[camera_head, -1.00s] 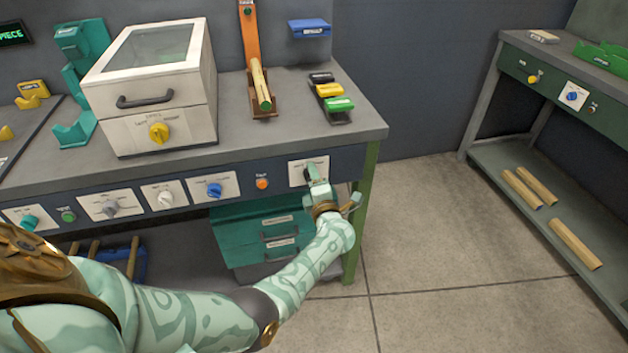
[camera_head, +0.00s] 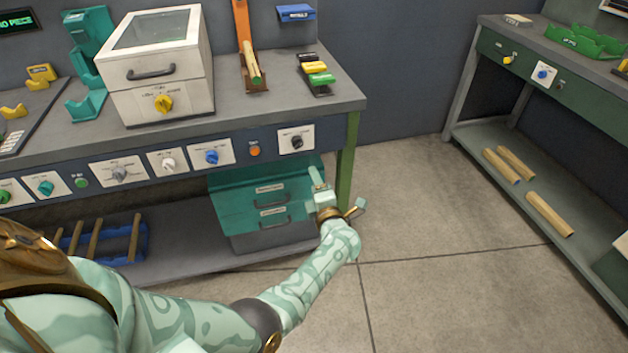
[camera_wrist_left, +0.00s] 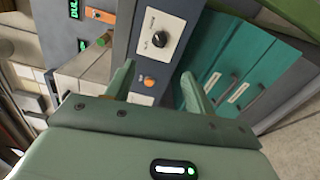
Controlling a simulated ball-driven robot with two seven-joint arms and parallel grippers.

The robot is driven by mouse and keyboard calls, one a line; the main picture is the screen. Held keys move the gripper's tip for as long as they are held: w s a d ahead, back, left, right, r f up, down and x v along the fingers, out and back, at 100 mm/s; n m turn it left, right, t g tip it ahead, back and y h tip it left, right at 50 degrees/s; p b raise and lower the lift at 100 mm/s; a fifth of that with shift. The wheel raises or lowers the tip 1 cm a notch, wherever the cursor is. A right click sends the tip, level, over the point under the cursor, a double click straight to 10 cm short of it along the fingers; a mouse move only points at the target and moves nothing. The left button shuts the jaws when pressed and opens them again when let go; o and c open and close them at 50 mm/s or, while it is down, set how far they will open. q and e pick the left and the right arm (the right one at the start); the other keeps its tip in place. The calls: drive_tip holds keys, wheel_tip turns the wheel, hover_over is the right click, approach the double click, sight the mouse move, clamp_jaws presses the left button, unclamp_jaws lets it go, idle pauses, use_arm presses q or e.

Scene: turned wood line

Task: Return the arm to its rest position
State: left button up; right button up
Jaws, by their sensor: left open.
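My left arm reaches in from the lower left of the head view. Its gripper (camera_head: 318,180) is in front of the teal drawer unit, below the bench's front panel, near the green bench leg. In the left wrist view the two fingers (camera_wrist_left: 158,88) stand wide apart with nothing between them. Beyond them the panel's black knob (camera_wrist_left: 159,39) and orange button (camera_wrist_left: 149,81) show. The black knob also shows in the head view (camera_head: 297,142), above the gripper and apart from it. My right gripper is not in view.
The bench's front panel (camera_head: 130,172) carries several knobs. The teal drawer unit (camera_head: 250,220) stands under it. A white lidded box (camera_head: 155,85) is on top. A green bench (camera_head: 500,50) with wooden pieces on its shelf stands right. Floor between the benches is clear.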

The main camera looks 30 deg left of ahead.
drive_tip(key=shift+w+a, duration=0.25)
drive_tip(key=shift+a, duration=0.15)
